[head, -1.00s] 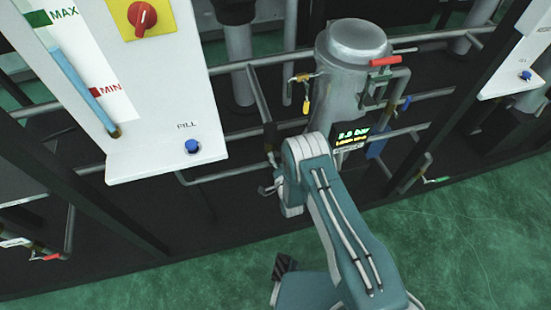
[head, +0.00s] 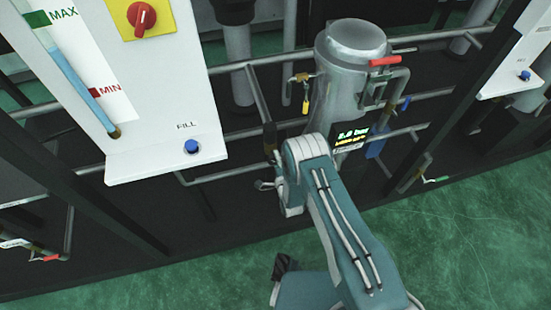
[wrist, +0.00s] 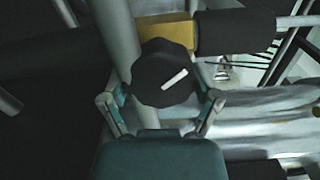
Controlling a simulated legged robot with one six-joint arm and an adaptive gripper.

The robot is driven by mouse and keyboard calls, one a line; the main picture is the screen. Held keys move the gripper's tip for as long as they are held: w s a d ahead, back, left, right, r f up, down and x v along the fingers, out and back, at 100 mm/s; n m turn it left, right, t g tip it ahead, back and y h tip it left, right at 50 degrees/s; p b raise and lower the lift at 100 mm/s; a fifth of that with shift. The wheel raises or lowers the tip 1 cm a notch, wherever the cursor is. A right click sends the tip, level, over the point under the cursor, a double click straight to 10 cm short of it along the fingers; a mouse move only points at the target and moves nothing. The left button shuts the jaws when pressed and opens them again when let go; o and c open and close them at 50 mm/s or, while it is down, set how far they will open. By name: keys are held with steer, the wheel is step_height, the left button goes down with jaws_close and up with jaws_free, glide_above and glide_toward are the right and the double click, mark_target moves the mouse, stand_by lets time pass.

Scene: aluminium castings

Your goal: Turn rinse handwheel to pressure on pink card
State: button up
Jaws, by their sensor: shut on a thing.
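The black handwheel (wrist: 158,76) with a white mark line sits near the middle of the wrist view, in front of a brass valve body (wrist: 166,30). My gripper (wrist: 163,94) is shut on the handwheel, one finger at each side of it. In the head view my gripper and the handwheel are mostly hidden by my arm. A black display (head: 350,136) with green and yellow text stands just beyond my arm. Its top line seems to read about 2.0 bar, but it is blurred. I see no pink card in either view.
A grey tank (head: 353,70) with pipes, a red lever (head: 385,61) and a yellow lever (head: 306,104) stands behind my arm. A white panel (head: 150,160) with a red rotary switch (head: 142,17) and a blue button (head: 192,147) is at left. Green floor (head: 470,240) is clear at right.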

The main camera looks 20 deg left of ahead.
steer(key=shift+d+f, duration=0.25)
steer(key=shift+d, duration=0.05)
steer(key=o, duration=1)
steer(key=shift+c, duration=0.2)
steer(key=shift+a+r, duration=0.1)
steer(key=v, duration=1.2)
steer(key=shift+a, duration=0.1)
